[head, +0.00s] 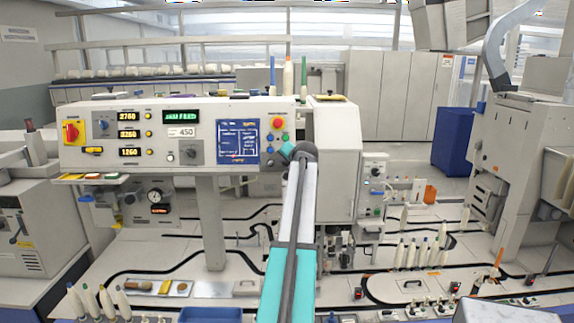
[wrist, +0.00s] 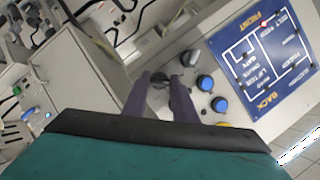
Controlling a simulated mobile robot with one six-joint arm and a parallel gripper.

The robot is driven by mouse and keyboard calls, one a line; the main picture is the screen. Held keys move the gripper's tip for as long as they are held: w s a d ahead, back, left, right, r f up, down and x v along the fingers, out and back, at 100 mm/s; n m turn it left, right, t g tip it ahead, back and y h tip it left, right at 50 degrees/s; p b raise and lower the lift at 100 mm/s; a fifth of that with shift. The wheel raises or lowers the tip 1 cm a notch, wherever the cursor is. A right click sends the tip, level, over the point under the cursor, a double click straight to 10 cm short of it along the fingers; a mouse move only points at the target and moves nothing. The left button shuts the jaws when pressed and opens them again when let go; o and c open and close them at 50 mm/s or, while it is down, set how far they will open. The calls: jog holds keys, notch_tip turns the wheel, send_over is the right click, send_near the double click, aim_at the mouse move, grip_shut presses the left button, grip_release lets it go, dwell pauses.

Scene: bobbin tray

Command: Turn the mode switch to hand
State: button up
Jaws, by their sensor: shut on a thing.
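My gripper (wrist: 160,79) is at the right end of the control panel's face, its two dark fingers pointing at the panel. The fingers are closed on a small dark knob (wrist: 159,83), which I take for the mode switch; its label and the direction it points cannot be read. In the head view my gripper (head: 287,152) covers this spot, below the coloured buttons, and the knob is hidden there.
Beside the fingers are a grey knob (wrist: 190,58), two blue buttons (wrist: 205,82) and the blue diagram display (wrist: 268,52). In the head view, a red button (head: 278,124) is just above. A tall white cabinet (head: 333,160) stands close on the right.

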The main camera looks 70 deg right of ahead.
jog(key=shift+f, duration=0.1)
jog(key=o, duration=1)
jog(key=shift+o, duration=0.2)
jog(key=shift+a, duration=0.1)
jog(key=b+v, duration=0.2)
jog(key=v, duration=1.1)
jog(key=shift+s+a+r, duration=0.2)
jog(key=shift+s+r, duration=0.05)
jog(key=shift+w, duration=0.1)
